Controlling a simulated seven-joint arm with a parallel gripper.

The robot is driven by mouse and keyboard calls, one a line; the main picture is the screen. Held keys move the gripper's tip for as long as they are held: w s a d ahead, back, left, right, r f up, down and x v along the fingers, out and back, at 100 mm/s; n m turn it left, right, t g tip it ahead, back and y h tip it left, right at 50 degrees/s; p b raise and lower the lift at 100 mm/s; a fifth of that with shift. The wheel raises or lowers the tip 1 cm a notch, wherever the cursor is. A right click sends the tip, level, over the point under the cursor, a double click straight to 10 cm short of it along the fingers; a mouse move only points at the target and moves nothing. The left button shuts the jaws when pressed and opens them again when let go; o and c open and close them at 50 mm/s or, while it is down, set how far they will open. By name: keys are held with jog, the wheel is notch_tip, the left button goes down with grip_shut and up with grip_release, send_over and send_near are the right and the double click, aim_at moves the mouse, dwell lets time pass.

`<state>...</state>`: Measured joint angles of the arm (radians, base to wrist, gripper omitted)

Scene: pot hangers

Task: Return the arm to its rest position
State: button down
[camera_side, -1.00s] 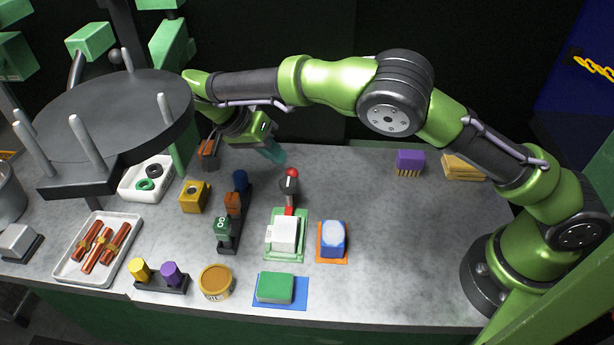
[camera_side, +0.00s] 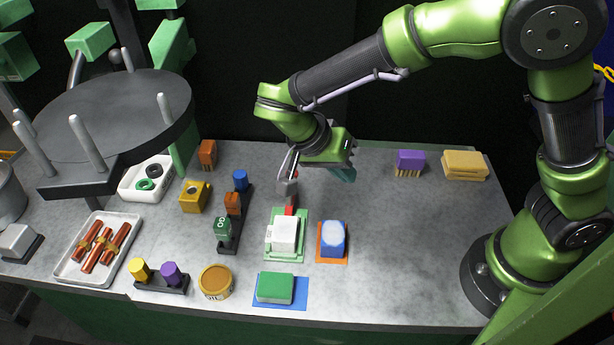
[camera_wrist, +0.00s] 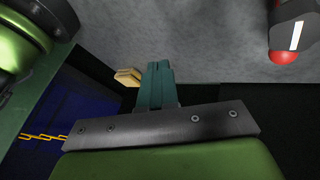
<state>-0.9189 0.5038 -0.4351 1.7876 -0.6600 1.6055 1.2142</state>
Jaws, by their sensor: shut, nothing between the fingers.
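My gripper (camera_side: 344,175) hangs above the back middle of the grey bench in the side view, partly behind its own green wrist body. Its teal fingers show in the wrist view (camera_wrist: 158,84), pressed together with nothing between them. The arm is raised and bent, with its elbow at the upper right. A dark lever with a red knob (camera_wrist: 284,57) shows at the right of the wrist view, apart from the fingers. In the side view my wrist overlaps the lever's top, and its red knob is not clearly seen.
A white block on a green mat (camera_side: 284,236), a blue block (camera_side: 333,239) and a green block (camera_side: 275,288) sit below my gripper. A purple brush (camera_side: 410,162) and yellow blocks (camera_side: 465,165) lie at back right. A round dark pegged rack (camera_side: 115,112) stands left. The bench's right middle is clear.

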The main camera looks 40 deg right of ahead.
jog(key=shift+s+d, duration=0.2)
jog(key=shift+s, duration=0.25)
jog(key=s+d+r+n+t+y, duration=0.3)
jog(key=d+r+n+t+y, duration=0.1)
jog(key=r, duration=0.2)
jog(key=s+d+r+n+t+y, duration=0.4)
jog(key=d+r+t, duration=0.1)
jog(key=r, duration=0.2)
jog(key=shift+r+n+t, duration=0.3)
jog(key=shift+n, duration=0.1)
